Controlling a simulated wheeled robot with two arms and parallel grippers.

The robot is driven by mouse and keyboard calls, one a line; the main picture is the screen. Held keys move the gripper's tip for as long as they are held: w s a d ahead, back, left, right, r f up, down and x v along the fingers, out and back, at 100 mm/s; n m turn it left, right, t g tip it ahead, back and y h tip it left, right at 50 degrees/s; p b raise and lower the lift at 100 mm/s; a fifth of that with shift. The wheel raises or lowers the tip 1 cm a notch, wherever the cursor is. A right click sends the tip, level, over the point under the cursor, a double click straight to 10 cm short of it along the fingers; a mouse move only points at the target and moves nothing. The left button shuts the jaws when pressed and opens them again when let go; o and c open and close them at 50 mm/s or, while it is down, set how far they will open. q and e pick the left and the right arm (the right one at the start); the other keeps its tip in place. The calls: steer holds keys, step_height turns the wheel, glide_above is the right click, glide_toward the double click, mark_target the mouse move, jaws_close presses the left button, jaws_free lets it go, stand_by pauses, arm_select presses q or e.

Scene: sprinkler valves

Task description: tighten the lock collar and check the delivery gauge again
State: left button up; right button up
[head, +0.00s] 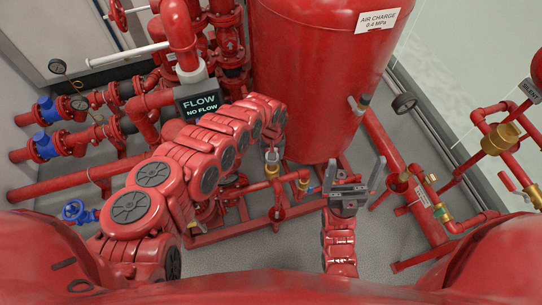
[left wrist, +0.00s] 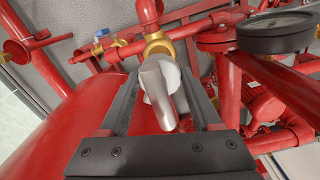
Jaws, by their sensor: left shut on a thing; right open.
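My left gripper (left wrist: 162,72) is shut on a pale, silver-tipped fitting (left wrist: 163,98) in the left wrist view. The fitting sits in front of a brass pipe piece (left wrist: 157,47). I cannot tell for certain that it is the lock collar. In the head view my left arm reaches to the middle, and its gripper is hidden. A round dark-rimmed gauge (left wrist: 278,32) is at the upper right of the left wrist view, its dial too oblique to read; I cannot tell if it is the delivery gauge. My right gripper (head: 349,181) is open and empty, fingers up, in front of the tank.
A large red tank (head: 305,70) labelled AIR CHARGE 0.4 MPa fills the back middle. A display (head: 200,105) reads FLOW, NO FLOW. Red pipes with blue couplings (head: 47,109) run at the left. More pipes with a brass valve (head: 500,139) stand at the right. Grey floor shows between.

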arm_select(q)
steer(key=shift+d, duration=0.1)
steer(key=shift+w+f+m+b, duration=0.1)
steer(key=shift+m+b, duration=0.5)
steer(key=shift+m, duration=1.3)
steer(key=shift+m+b, duration=0.55)
steer(key=shift+m, duration=1.15)
steer(key=o, duration=1.5)
